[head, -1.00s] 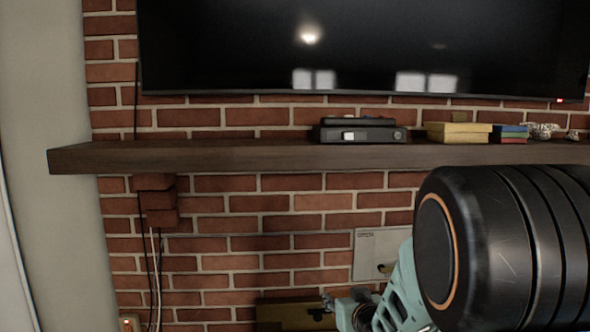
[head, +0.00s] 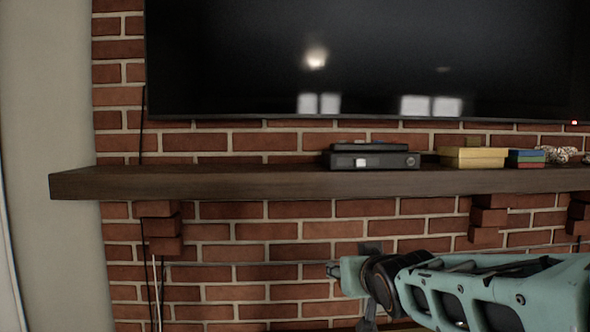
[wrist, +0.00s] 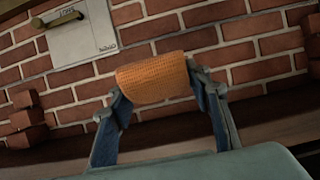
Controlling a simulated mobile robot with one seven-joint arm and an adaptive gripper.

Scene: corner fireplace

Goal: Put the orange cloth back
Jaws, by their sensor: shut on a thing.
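In the wrist view, my gripper (wrist: 155,88) is shut on the orange cloth (wrist: 155,80), a folded or rolled textured piece held between the two fingertips. A brick wall is behind it. The head view shows my arm at the lower right, reaching left below the wooden mantel shelf (head: 250,182). The cloth and the fingertips cannot be made out there.
A black box (head: 370,158), a yellow box (head: 472,157) and small coloured boxes (head: 524,158) stand on the mantel. Its left part is bare. A TV (head: 350,60) hangs above. Brick brackets (head: 160,228) jut out below.

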